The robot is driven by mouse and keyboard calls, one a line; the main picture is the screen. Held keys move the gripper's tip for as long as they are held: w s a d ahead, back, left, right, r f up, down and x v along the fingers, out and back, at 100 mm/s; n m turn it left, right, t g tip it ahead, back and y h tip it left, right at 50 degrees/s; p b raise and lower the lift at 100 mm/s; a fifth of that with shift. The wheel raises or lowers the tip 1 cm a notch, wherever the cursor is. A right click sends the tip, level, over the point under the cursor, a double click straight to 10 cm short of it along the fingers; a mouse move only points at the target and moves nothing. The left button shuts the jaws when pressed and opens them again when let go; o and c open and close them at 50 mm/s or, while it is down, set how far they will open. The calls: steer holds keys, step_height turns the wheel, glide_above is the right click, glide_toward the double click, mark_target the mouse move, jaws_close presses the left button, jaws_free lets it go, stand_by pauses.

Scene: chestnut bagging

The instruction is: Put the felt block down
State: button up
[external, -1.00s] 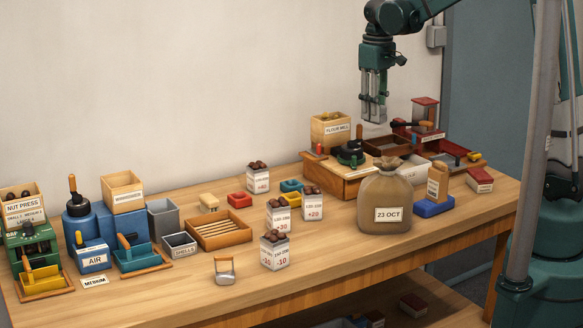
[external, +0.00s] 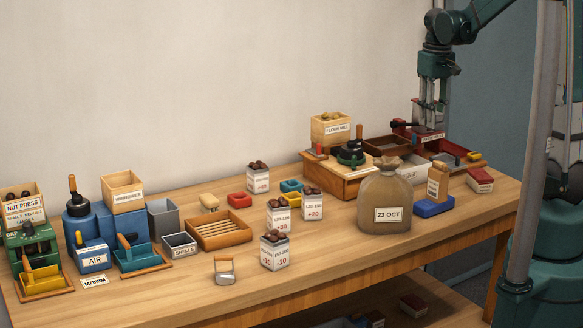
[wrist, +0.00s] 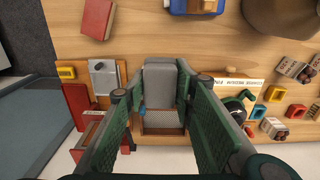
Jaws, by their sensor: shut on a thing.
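A grey block (wrist: 160,80), which looks like the felt block, sits between the fingers of my gripper in the wrist view. My gripper (external: 432,108) is shut on it at the back right of the bench, in front of the blue-grey wall. In the wrist view my gripper (wrist: 160,95) points down over a wooden tray (wrist: 150,131) with a mesh bottom. The block hides part of this tray. The gap between block and tray cannot be judged exactly.
A red machine (wrist: 78,105) and a grey plate (wrist: 104,78) stand beside the tray. A red block (wrist: 97,18) lies near the bench edge. The tied sack (external: 384,203) and the flour mill (external: 331,130) stand to the left. The front of the bench has clear wood.

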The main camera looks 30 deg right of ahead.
step_height(320, 180, down, 10)
stand_by(0.5)
steer(key=shift+w+f, duration=0.1)
steer(key=shift+f, duration=0.1)
steer(key=shift+f+b, duration=0.3)
steer(key=shift+f, duration=2.5)
steer(key=shift+f, duration=2.05)
steer(key=shift+f+b, duration=0.15)
steer(key=shift+b, duration=0.25)
